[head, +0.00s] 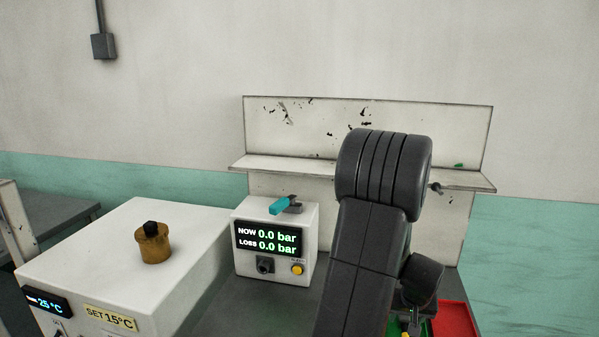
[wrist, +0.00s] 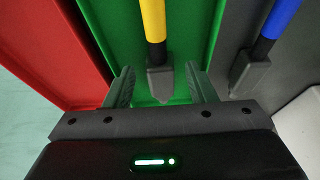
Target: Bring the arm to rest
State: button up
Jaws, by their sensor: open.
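My gripper (wrist: 160,80) shows in the wrist view with its two grey fingers apart. A yellow-handled tool (wrist: 153,20) with a black band and a grey tip lies between the fingers as seen from the wrist. I see no contact between the fingers and the tool. The green tray (wrist: 187,60) is behind it. In the head view my arm rises in front of the bench and bends down at the right. My gripper is mostly hidden there behind the arm.
A red tray (wrist: 45,50) is left of the green one in the wrist view; a blue-handled tool (wrist: 280,18) is at right. In the head view, a pressure box (head: 308,225) reads 0.0 bar, and a white box (head: 100,255) bears a brown bottle (head: 153,246). A shelf (head: 300,168) stands behind.

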jog(key=shift+x, duration=1.1)
jog(key=shift+s+f+b, duration=0.1)
jog(key=shift+b, duration=0.3)
jog(key=shift+p, duration=0.3)
